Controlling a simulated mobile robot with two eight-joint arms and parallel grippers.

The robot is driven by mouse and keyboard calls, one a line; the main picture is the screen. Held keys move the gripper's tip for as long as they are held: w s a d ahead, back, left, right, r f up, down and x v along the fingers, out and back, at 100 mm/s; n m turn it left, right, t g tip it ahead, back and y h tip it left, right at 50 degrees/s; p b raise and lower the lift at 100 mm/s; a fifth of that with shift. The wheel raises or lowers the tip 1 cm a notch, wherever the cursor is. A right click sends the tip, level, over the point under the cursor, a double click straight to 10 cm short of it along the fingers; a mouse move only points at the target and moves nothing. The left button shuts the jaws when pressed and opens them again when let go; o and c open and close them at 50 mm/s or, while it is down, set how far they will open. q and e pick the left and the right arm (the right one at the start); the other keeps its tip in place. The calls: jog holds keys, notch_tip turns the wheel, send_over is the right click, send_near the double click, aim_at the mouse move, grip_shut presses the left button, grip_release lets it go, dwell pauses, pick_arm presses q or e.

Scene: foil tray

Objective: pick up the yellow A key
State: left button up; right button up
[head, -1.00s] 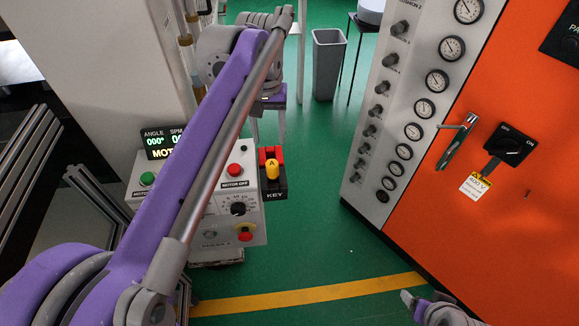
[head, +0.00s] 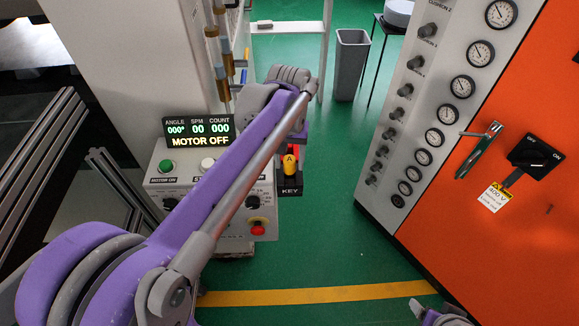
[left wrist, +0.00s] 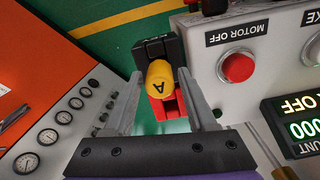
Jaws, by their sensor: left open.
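The yellow A key (head: 290,166) sits in a red and black holder marked KEY, on the right side of the grey control box. In the left wrist view the key (left wrist: 160,80) stands between the two fingers of my left gripper (left wrist: 158,74), which are open with gaps on both sides. In the head view my left gripper (head: 297,139) is just above the key and partly hides it. A grey part of my right gripper (head: 428,309) shows at the bottom edge; its jaws are not clear.
The control box (head: 160,187) has a MOTOR OFF display (head: 199,131), a green button and a red knob; my left arm hides part of it. An orange cabinet (head: 520,230) with gauges stands at right. Green floor lies between. A grey bin (head: 350,65) stands behind.

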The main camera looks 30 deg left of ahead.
pick_arm(q)
jog(key=shift+c, duration=0.4)
grip_shut()
jog(key=shift+r, duration=0.15)
notch_tip(320, 180, up, 10)
jog(key=shift+f+p, duration=0.2)
jog(key=shift+p, duration=0.15)
notch_tip(320, 180, up, 6)
jog(key=p, duration=0.3)
jog(key=shift+f, duration=0.15)
pick_arm(e)
jog(key=shift+t, duration=0.3)
jog(key=r, duration=0.1)
jog(key=w+r, duration=0.1)
jog(key=r, duration=0.1)
jog(key=w+r, duration=0.1)
jog(key=r, duration=0.1)
jog(key=shift+w+r, duration=0.15)
